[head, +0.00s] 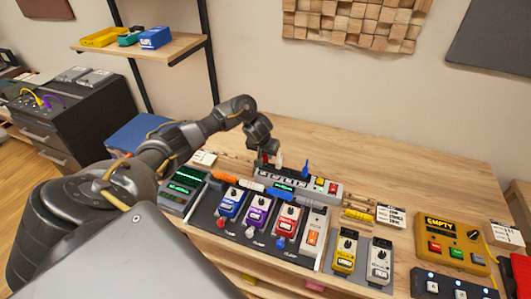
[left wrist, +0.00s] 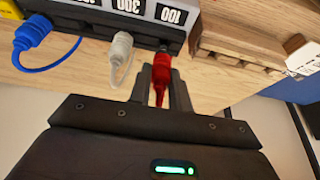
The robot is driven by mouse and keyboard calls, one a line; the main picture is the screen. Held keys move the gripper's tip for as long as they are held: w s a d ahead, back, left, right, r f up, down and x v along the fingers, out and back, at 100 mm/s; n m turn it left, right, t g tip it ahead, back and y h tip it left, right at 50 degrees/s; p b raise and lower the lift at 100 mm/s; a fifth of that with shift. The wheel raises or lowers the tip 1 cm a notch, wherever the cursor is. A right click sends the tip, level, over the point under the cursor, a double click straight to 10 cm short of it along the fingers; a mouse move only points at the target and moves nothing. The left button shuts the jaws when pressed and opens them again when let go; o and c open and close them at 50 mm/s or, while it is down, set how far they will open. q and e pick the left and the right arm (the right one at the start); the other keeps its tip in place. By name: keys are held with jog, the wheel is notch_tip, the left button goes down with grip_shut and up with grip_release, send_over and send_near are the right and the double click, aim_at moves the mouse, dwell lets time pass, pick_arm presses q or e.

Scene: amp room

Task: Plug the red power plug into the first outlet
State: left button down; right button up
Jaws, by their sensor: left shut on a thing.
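The red power plug (left wrist: 161,76) is between the fingers of my left gripper (left wrist: 163,88) in the left wrist view. Its front end is right by the power strip (left wrist: 172,35), in line with the label "100" at the strip's end. I cannot tell whether it is in the outlet or just short of it. A white plug (left wrist: 122,45) and a blue plug (left wrist: 33,32) sit at the strip beside it. In the head view my left gripper (head: 266,158) is over the left end of the power strip (head: 333,198). My right gripper is not in view.
Several coloured pedals, such as a red one (head: 288,220) and a yellow one (head: 344,250), stand in front of the strip. A wooden block (left wrist: 235,45) is beside the strip. A yellow "EMPTY" box (head: 452,228) is at right. The bench behind the strip is clear.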

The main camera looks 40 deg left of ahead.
pick_arm(q)
jog(key=shift+f, duration=0.55)
dwell(0.7)
jog(key=shift+f+p, duration=0.35)
jog(key=shift+p, duration=0.05)
dwell(0.3)
jog(key=shift+p, duration=0.4)
dwell(0.6)
jog(key=c, duration=0.8)
grip_release()
notch_tip(320, 180, up, 5)
jog(key=p, duration=0.6)
jog(key=shift+p, duration=0.3)
jog(key=shift+r+p, duration=0.45)
jog(key=shift+r, duration=0.5)
jog(key=shift+s, duration=0.1)
